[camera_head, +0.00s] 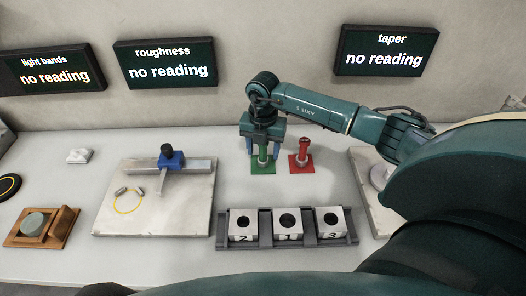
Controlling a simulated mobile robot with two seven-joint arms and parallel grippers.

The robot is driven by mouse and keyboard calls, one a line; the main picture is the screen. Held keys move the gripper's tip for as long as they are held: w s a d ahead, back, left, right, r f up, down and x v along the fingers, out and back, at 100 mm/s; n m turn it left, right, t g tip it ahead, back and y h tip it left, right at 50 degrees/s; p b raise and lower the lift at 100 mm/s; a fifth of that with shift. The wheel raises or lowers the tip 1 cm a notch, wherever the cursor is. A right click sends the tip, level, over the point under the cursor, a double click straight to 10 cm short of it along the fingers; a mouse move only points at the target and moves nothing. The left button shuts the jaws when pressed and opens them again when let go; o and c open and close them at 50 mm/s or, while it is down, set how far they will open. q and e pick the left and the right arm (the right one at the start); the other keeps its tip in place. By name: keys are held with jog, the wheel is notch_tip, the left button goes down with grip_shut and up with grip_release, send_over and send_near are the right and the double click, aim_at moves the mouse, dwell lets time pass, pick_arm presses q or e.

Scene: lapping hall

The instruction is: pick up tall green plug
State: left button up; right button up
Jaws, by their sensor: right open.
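The green plug (263,157) stands upright on a green square base (262,169) at the back middle of the bench. My right gripper (264,151) points down over it, with its jaws open. In the picture one finger shows on each side of the plug's upper part. The plug's top is hidden by the gripper, and I cannot tell whether a finger touches it. My left gripper is not in view.
A red plug (304,148) on a red base stands close right of my gripper. In front is a dark rack (266,240) with blocks numbered 2, 1 and 3. A pale plate (110,210) with a blue-clamped gauge (171,160) lies left. Dark screens hang behind.

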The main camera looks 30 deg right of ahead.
jog(key=shift+f, duration=1)
grip_shut()
